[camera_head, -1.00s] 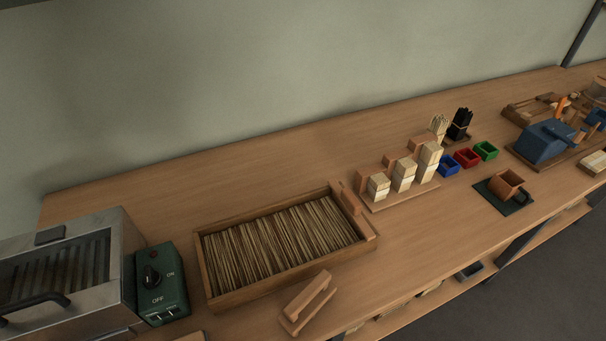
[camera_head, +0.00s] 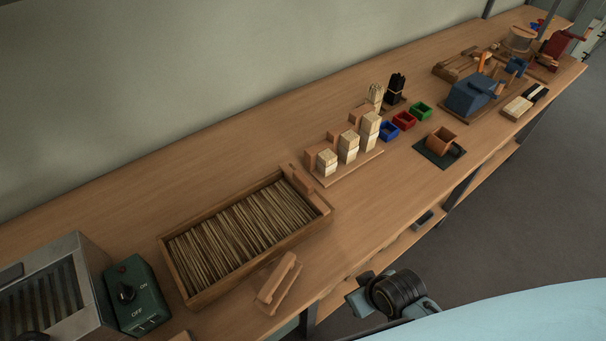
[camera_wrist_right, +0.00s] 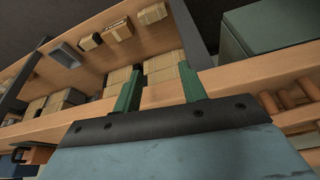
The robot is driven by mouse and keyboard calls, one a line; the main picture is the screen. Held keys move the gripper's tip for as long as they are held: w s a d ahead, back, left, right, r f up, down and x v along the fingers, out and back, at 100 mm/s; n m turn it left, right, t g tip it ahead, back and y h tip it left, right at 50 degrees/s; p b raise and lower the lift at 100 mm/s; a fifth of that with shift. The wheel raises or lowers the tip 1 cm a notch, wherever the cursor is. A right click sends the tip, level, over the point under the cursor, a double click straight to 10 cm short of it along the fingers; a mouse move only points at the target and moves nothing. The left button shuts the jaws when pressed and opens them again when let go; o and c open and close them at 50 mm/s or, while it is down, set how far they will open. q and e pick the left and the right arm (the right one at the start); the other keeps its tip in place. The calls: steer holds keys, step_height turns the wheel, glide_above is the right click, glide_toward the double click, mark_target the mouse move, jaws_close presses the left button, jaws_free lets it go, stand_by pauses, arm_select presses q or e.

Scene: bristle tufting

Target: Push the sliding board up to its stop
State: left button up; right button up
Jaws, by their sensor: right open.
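A shallow wooden tray (camera_head: 171,262) packed with thin brown bristle sticks lies on the bench in the head view. An upright wooden board (camera_head: 304,186) stands at its right end and seems to be the sliding board; whether it touches a stop is too small to tell. My right gripper (camera_wrist_right: 160,88) shows two green fingers, apart with nothing between them, in the wrist view. In the head view, part of my right arm shows at the bottom, in front of the bench edge and away from the tray. My left gripper is not in view.
A wooden tool with a handle (camera_head: 278,283) lies in front of the tray. A green switch box (camera_head: 138,297) stands left of it. Wooden blocks on a base (camera_head: 348,148) and small coloured bins (camera_head: 404,120) stand to the right. Cartons (camera_wrist_right: 153,14) show in the wrist view.

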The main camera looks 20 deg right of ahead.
mark_target(305, 180)
steer(key=w+r+t+y, duration=0.1)
steer(key=w+r, duration=0.1)
steer(key=w, duration=0.1)
steer(key=w+a+r+t, duration=0.1)
steer(key=w+r+t, duration=0.1)
steer(key=w+r, duration=0.1)
steer(key=w+a+r+n+t+y+p, duration=0.1)
steer(key=w+r+t, duration=0.1)
steer(key=w, duration=0.2)
steer(key=shift+w+r+y, duration=0.25)
steer(key=shift+r+y, duration=0.05)
steer(key=shift+r, duration=0.1)
steer(key=w+r+t+y, duration=0.1)
steer(key=w+r+t, duration=0.3)
steer(key=w+r, duration=0.3)
steer(key=x, duration=0.6)
steer(key=b+x, duration=0.1)
steer(key=x, duration=0.5)
steer(key=shift+w+d+f, duration=0.1)
steer(key=shift+w+d, duration=0.05)
steer(key=shift+w, duration=0.15)
jaws_close()
